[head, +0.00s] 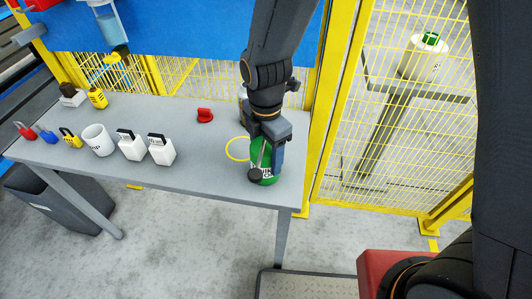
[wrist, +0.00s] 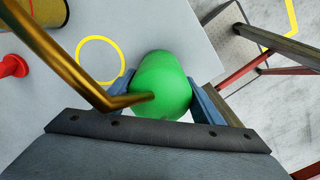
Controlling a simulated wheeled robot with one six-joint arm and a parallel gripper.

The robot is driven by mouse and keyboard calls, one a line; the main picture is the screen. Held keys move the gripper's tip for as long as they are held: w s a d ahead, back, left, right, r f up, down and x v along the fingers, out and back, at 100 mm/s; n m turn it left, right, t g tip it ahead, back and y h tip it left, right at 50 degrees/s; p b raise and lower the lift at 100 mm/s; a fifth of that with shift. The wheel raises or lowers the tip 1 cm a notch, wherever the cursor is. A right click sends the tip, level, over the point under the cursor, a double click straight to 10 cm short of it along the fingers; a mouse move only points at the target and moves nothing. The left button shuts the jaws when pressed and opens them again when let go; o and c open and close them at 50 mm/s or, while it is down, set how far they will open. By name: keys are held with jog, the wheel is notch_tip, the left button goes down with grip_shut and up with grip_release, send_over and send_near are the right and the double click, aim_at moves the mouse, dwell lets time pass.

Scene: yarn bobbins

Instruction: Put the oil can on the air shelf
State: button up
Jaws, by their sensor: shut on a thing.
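The oil can (head: 264,164) is green with a white label, near the right end of the grey table. In the wrist view it is a green dome (wrist: 165,85) with a brass spout (wrist: 65,60). My gripper (head: 267,146) comes down from above and is shut on the can, with blue fingers on both sides of it; it also shows in the wrist view (wrist: 163,92). I cannot tell whether the can's base touches the table. I cannot make out for certain which thing is the air shelf.
A yellow ring (head: 237,149) marks the grey table (head: 205,178) left of the can. A red object (head: 205,115), white padlock-like blocks (head: 131,145), a mug (head: 98,140) and small padlocks stand farther left. A blue panel (head: 190,40) and yellow mesh fence (head: 345,110) are behind.

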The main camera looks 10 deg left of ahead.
jog(key=o, duration=1.3)
jog(key=shift+f, duration=0.15)
notch_tip(320, 180, up, 12)
jog(key=shift+r+b, duration=0.2)
jog(key=shift+b, duration=0.9)
